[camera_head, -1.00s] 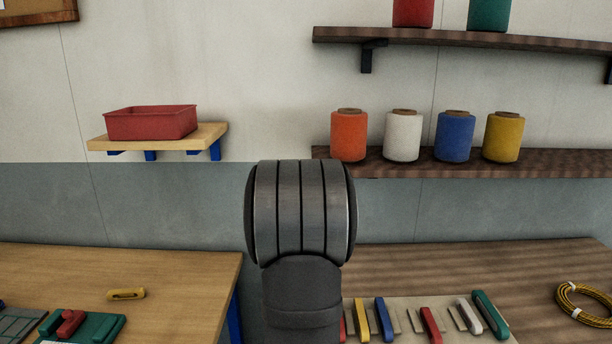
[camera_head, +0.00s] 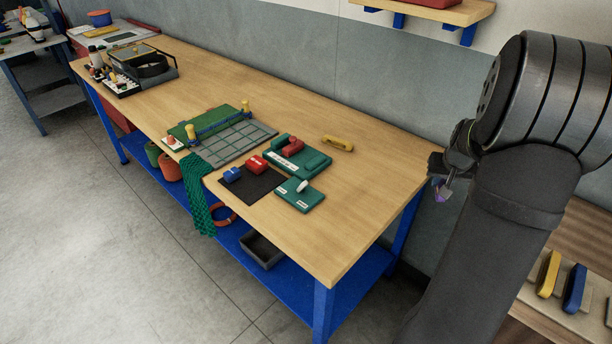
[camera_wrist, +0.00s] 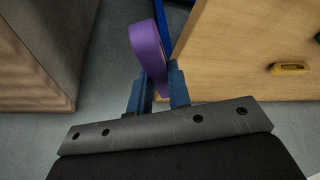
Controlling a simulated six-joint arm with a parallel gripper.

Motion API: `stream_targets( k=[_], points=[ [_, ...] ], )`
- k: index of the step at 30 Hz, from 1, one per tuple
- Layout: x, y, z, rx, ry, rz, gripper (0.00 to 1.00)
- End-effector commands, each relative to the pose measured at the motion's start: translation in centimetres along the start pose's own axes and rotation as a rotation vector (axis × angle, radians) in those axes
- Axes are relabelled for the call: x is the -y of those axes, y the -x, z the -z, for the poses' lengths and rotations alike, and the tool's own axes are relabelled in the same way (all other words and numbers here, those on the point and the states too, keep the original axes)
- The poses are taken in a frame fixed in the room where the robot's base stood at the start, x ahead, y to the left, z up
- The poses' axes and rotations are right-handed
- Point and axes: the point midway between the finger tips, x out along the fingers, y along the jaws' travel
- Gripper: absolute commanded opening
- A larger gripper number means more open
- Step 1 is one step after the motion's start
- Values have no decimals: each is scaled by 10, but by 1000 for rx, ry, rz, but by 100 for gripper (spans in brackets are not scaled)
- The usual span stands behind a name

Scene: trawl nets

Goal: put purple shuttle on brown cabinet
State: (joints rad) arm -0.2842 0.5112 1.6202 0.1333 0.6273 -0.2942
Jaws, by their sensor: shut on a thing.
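The purple shuttle (camera_wrist: 147,45) is held upright between the blue fingers of my gripper (camera_wrist: 158,88) in the wrist view. In the head view only a small part of the purple shuttle (camera_head: 441,194) shows below my gripper (camera_head: 446,178), at the right end of the light wooden bench. It is held in the air, clear of the bench.
The light wooden bench (camera_head: 375,200) has a yellow shuttle (camera_head: 338,143) and green, red and blue parts on it. A brown wooden top (camera_head: 592,225) with shuttles lies at right. A wall shelf (camera_head: 440,12) is above. Floor at left is open.

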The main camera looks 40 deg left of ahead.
Motion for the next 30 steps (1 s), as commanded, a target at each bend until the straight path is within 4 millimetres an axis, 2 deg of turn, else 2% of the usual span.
stream_targets(
  k=[1, 5, 10, 14, 15, 21, 25, 30],
  points=[
    [20, -1, 5, 0, 75, 32, 0],
    [70, -2, 14, 0, 280, 119, 0],
    [143, 0, 22, -1, 582, 244, 0],
    [209, 5, 22, 0, 846, 354, 0],
    [230, 8, 21, 0, 935, 391, 0],
    [330, 26, 5, 1, 1351, 564, 0],
    [374, 38, -6, 1, 1547, 644, 0],
    [405, 48, -17, 1, 1692, 703, 0]
  ],
)
